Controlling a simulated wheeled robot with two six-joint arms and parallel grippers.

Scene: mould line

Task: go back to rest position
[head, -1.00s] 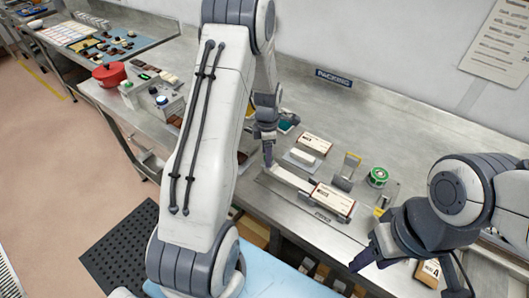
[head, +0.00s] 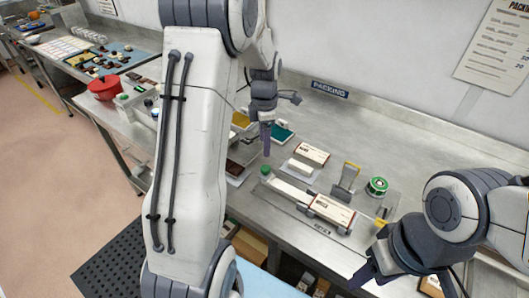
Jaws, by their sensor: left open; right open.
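My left gripper (head: 267,140) hangs fingers-down above the steel bench, just behind a small green-topped item (head: 265,170). Its jaws are seen edge-on and nothing shows between them. My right gripper (head: 362,283) is at the lower right, in front of the bench edge, open with nothing in it. A white box with dark print (head: 331,212) lies in a holder on the bench between the two grippers. Another printed box (head: 312,153) lies farther back, with a small white block (head: 300,167) beside it. My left arm hides part of the bench.
A green-and-white round roll (head: 377,187) and an upright metal bracket (head: 346,178) stand right of the boxes. A red pot (head: 104,88) is at the far left.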

